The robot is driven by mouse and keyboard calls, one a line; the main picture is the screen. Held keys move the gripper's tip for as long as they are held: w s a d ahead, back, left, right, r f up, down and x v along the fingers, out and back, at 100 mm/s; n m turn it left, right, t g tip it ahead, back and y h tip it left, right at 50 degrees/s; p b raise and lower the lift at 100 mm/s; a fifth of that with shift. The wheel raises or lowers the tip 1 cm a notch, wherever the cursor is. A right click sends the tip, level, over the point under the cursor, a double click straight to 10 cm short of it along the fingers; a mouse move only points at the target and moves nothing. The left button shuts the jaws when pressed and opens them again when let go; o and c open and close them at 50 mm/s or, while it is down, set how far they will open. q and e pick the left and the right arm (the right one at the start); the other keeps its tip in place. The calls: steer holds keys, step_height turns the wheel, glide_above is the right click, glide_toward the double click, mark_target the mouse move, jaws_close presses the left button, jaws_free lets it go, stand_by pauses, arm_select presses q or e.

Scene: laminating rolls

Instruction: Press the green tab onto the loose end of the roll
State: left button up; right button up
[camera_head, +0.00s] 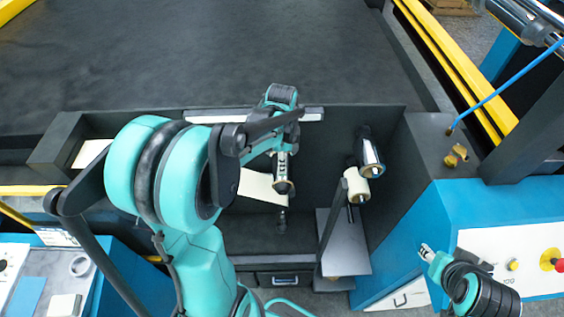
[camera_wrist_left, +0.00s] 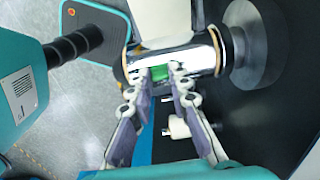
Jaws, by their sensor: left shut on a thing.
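The chrome roll (camera_head: 282,170) stands out in the recess of the machine, with a cream sheet (camera_head: 258,187) hanging at its left. In the left wrist view the roll (camera_wrist_left: 205,52) is shiny with tan rims, and a pale strip (camera_wrist_left: 165,22) reaches it from above. My left gripper (camera_head: 284,145) is at the roll, partly hidden by my arm. In the left wrist view its fingertips (camera_wrist_left: 160,76) are shut on the small green tab (camera_wrist_left: 161,70), against or very near the roll's face; contact is unclear. My right gripper (camera_head: 427,252) is apart at lower right, its jaws too small to read.
Another chrome roll (camera_head: 370,155) and a cream roll (camera_head: 356,184) stick out to the right. A grey shelf plate (camera_head: 343,245) is below them. The blue control panel (camera_head: 490,215) stands at the right. The wide dark bed (camera_head: 200,50) above is clear.

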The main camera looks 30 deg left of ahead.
arm_select(q)
steer(key=o, duration=0.8)
step_height(320, 180, up, 12)
steer(key=s+d+f+n+t, duration=0.5)
steer(key=s+d+n+t, duration=0.2)
steer(key=s+d+n, duration=0.4)
step_height(320, 180, down, 22)
steer(key=b, duration=2.2)
steer(key=shift+w+a+n+b, duration=0.3)
steer(key=shift+a+b, duration=0.1)
